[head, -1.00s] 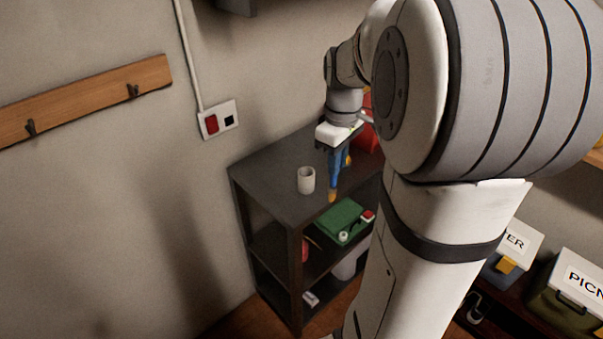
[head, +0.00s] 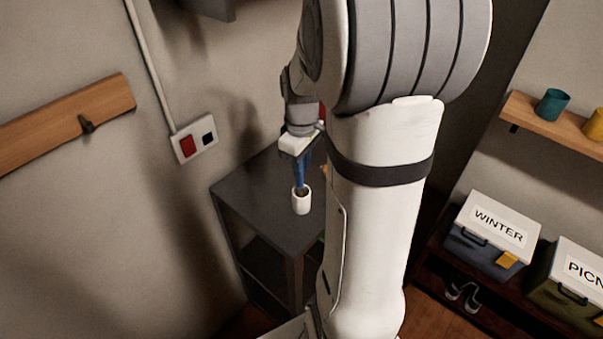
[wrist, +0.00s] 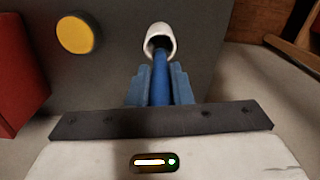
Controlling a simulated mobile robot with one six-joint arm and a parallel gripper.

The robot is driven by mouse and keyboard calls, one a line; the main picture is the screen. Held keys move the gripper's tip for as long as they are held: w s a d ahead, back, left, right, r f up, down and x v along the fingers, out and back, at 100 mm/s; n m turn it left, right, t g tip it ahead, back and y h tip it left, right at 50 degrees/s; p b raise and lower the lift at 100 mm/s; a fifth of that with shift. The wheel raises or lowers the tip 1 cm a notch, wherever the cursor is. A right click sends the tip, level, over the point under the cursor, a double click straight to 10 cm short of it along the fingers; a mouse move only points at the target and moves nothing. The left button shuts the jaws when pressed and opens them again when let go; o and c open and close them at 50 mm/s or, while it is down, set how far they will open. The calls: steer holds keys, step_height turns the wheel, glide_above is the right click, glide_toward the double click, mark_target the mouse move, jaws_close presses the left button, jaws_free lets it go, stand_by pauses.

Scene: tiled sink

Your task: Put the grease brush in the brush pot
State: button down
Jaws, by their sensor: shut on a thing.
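The grease brush (head: 301,174) has a blue handle and hangs upright, its lower end at the mouth of the brush pot. The brush pot (head: 301,206) is a small white cup standing upright on the dark shelf top. My gripper (head: 299,156) is directly above the pot and shut on the brush handle. In the wrist view the blue handle (wrist: 160,75) runs from between the fingers (wrist: 155,88) into the opening of the pot (wrist: 168,38). The brush's tip is hidden there; how deep it sits cannot be told.
The dark shelf unit (head: 248,190) stands against the wall. A red box (wrist: 18,80) and a round yellow-topped thing (wrist: 77,35) stand on its top near the gripper. My arm covers the shelf's right side.

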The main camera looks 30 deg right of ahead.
mark_target(302, 187)
steer(key=shift+s+f, duration=0.1)
steer(key=shift+f, duration=1.55)
steer(key=shift+f, duration=0.15)
steer(key=c, duration=1.3)
jaws_free()
